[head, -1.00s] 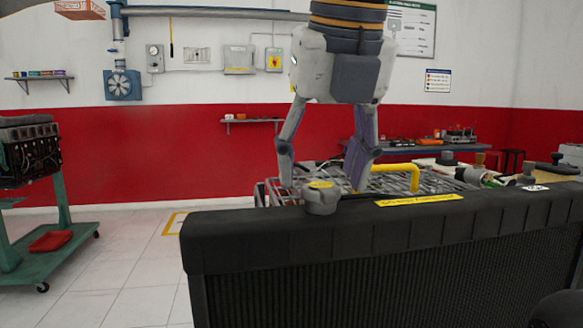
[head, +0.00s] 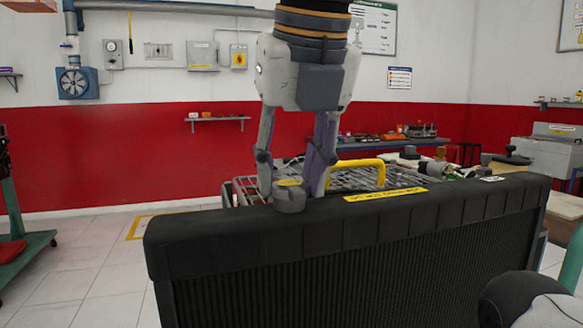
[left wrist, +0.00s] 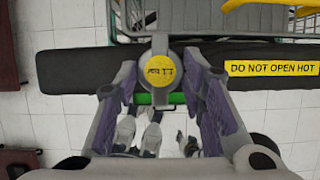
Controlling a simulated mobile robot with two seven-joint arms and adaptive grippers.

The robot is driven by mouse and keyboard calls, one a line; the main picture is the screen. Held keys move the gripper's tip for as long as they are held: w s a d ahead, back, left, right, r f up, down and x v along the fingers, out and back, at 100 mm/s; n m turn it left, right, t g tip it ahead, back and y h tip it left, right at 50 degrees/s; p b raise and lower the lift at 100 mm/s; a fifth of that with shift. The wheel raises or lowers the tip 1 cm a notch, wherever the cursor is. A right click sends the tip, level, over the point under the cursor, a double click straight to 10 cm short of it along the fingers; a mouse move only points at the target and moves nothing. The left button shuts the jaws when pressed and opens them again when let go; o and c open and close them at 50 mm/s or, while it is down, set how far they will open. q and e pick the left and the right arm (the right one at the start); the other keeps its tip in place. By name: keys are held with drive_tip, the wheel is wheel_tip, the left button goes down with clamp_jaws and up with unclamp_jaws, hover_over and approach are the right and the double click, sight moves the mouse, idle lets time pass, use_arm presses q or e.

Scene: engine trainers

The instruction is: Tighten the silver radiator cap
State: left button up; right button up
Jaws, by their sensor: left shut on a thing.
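The silver radiator cap (head: 290,199) is a grey round cap with a yellow label on top. It sits on the top edge of the black radiator (head: 400,214). My left gripper (head: 290,190) points down from above, with one finger on each side of the cap, shut on it. In the left wrist view the cap (left wrist: 161,72) shows between the fingertips of the left gripper (left wrist: 160,78), label facing the camera. My right gripper is not in view.
A yellow "DO NOT OPEN HOT" label (head: 385,194) lies on the radiator top, right of the cap. A yellow pipe (head: 360,164) and metal racks stand behind. A green engine stand (head: 22,245) is at the far left. Open floor lies left of the radiator.

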use_arm(q)
drive_tip(key=m+h, duration=0.1)
drive_tip(key=m, duration=0.3)
drive_tip(key=shift+a+h, duration=0.2)
drive_tip(key=shift+h, duration=0.2)
drive_tip(key=m, duration=0.2)
drive_tip(key=m+h, duration=0.1)
drive_tip(key=m, duration=0.1)
drive_tip(key=shift+a+f+m+h, duration=0.1)
drive_tip(key=shift+a+m+h, duration=0.05)
drive_tip(key=shift+m+h, duration=0.15)
drive_tip(key=m, duration=0.2)
drive_tip(key=m+g+h, duration=0.1)
drive_tip(key=m, duration=0.1)
drive_tip(key=shift+w+a+m+g, duration=0.15)
drive_tip(key=shift+m+g, duration=0.15)
drive_tip(key=shift+w+f+m+g+h, duration=0.1)
drive_tip(key=shift+m+g+h, duration=0.25)
drive_tip(key=shift+m, duration=0.75)
drive_tip(key=shift+w+m+g+h, duration=0.1)
drive_tip(key=shift+m+g+h, duration=0.2)
drive_tip(key=shift+m, duration=0.8)
drive_tip(key=o, duration=1.1)
drive_tip(key=shift+o, duration=0.2)
drive_tip(key=w+v, duration=0.1)
drive_tip(key=v, duration=0.6)
drive_tip(key=shift+s+r, duration=0.3)
drive_tip(key=shift+s, duration=0.2)
